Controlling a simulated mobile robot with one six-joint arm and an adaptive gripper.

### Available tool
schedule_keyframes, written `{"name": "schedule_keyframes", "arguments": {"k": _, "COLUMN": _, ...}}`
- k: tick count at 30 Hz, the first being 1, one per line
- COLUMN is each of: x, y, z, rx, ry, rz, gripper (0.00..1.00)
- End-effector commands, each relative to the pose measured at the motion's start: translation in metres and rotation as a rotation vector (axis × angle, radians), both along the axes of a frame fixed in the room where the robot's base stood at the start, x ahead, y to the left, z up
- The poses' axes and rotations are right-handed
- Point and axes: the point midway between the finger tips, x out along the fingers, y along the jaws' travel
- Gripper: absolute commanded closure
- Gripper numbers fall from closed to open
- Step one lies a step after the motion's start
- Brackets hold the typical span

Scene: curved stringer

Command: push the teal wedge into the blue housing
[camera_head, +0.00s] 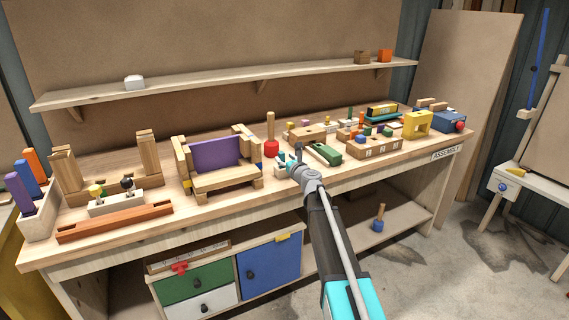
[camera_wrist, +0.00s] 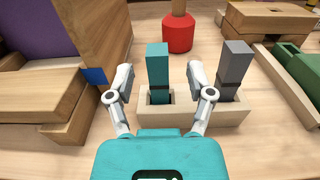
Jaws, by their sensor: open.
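The teal wedge (camera_wrist: 158,72) stands upright in a slot of a cream holder (camera_wrist: 205,118) in the wrist view, with a dark band near its foot. My gripper (camera_wrist: 160,74) is open, with one finger on each side of the wedge and gaps visible on both sides. A grey wedge (camera_wrist: 235,65) stands in the same holder to the right. In the head view my gripper (camera_head: 291,161) is over the middle front of the bench. A blue box (camera_head: 447,121) with a red round part is at the bench's right end; I cannot tell if it is the housing.
A red round-based piece with a wooden post (camera_head: 271,147) stands behind the holder. A wooden frame with a purple panel (camera_head: 215,153) is to the left. A green tray (camera_head: 325,153) is right of my gripper, and a yellow block (camera_head: 417,124) stands farther right.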

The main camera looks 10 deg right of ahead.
Motion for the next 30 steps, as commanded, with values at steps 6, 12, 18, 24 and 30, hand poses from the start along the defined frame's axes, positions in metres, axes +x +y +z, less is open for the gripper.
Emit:
{"name": "schedule_keyframes", "arguments": {"k": 6, "x": 0.024, "y": 0.008, "z": 0.000, "rx": 0.000, "ry": 0.000, "rz": 0.000, "gripper": 0.31}}
{"name": "schedule_keyframes", "arguments": {"k": 12, "x": 0.027, "y": 0.010, "z": 0.000, "rx": 0.000, "ry": 0.000, "rz": -0.001, "gripper": 0.31}}
{"name": "schedule_keyframes", "arguments": {"k": 18, "x": 0.027, "y": 0.010, "z": 0.000, "rx": 0.000, "ry": 0.000, "rz": -0.001, "gripper": 0.31}}
{"name": "schedule_keyframes", "arguments": {"k": 24, "x": 0.027, "y": 0.010, "z": 0.000, "rx": 0.000, "ry": 0.000, "rz": -0.001, "gripper": 0.31}}
{"name": "schedule_keyframes", "arguments": {"k": 30, "x": 0.027, "y": 0.010, "z": 0.000, "rx": 0.000, "ry": 0.000, "rz": 0.000, "gripper": 0.57}}
